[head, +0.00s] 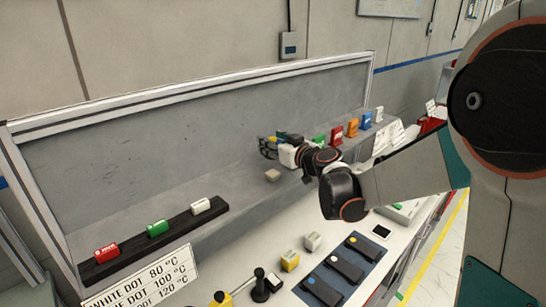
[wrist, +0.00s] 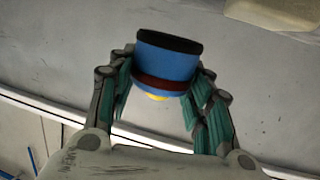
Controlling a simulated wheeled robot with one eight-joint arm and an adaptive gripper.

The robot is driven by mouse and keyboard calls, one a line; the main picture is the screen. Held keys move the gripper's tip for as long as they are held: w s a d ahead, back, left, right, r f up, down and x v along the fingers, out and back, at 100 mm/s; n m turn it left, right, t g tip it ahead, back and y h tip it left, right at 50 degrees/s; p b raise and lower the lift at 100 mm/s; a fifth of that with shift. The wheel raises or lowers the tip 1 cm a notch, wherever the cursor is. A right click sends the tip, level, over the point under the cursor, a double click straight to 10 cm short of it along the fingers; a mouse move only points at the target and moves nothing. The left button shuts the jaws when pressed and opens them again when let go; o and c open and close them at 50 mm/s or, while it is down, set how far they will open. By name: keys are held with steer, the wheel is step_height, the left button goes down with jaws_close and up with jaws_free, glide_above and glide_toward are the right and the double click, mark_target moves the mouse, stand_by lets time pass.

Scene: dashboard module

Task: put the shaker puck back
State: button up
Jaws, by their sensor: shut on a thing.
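My gripper (head: 268,147) is out over the grey shelf, close to the upright back panel. In the wrist view, its fingers (wrist: 164,78) are shut on the shaker puck (wrist: 166,62), a short blue cylinder with a black end and a dark red band. A small yellow bit shows under the puck between the fingers. The puck looks slightly tilted in the wrist view. In the head view the puck is too small and covered to make out clearly.
A beige block (head: 272,175) lies below my gripper. A black rack (head: 125,258) with red, green and white blocks is at left. Several coloured blocks, one orange (head: 352,127), stand behind my arm. A dark blue mat (head: 325,265) with black devices lies in front. The shelf's middle looks clear.

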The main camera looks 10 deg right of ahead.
steer(key=shift+f+b, duration=0.4)
steer(key=shift+f, duration=1.6)
steer(key=shift+r, duration=0.1)
steer(key=o, duration=1.4)
steer(key=shift+o, duration=0.2)
